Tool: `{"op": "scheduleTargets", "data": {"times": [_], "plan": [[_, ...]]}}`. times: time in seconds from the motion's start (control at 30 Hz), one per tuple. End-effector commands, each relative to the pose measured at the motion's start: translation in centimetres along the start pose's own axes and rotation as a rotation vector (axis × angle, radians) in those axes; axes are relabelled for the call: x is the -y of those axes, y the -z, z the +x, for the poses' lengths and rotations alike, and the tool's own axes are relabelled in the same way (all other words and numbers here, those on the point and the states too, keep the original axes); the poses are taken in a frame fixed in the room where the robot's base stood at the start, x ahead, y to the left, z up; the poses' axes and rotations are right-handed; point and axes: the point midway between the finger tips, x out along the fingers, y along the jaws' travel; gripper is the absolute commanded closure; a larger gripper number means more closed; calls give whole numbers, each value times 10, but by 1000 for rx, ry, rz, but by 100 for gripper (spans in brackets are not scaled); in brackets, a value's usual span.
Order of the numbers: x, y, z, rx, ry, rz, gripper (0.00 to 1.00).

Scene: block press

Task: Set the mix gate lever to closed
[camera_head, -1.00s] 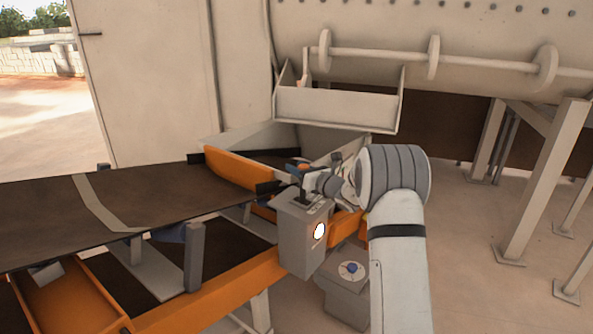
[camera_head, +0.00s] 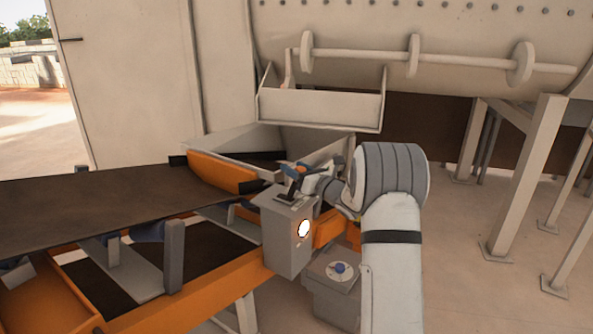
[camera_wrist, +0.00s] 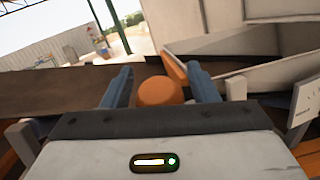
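The control box (camera_head: 287,232) is grey, with a lit round lamp (camera_head: 303,229) on its side, and stands beside the conveyor. A dark lever stem rises from its top, largely hidden by my gripper (camera_head: 297,176), which is just above the box. In the wrist view, a round orange knob (camera_wrist: 160,91) sits between the two blue fingers of my gripper (camera_wrist: 163,87). The fingers stand wide apart, with a gap on each side of the knob. I take the knob to be the lever's top. The lever's exact setting cannot be read.
The conveyor belt (camera_head: 100,210) lies left on an orange frame. A hopper (camera_head: 240,148) stands behind the box, under a chute (camera_head: 320,108) of a large drum. A lower grey box with a blue button (camera_head: 340,268) stands at right. Open floor lies further right.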

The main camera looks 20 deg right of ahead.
Motion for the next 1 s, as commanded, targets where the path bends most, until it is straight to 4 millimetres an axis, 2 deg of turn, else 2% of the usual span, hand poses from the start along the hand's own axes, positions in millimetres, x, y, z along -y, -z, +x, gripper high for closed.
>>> {"op": "scheduleTargets", "data": {"times": [0.33,0.7,0.83,1.0], "plan": [[0,2,-4,-2,0,2,42],[0,1,-62,-2,3,2,42],[0,1,-75,-2,0,2,42],[0,1,-80,-2,0,1,42]]}}
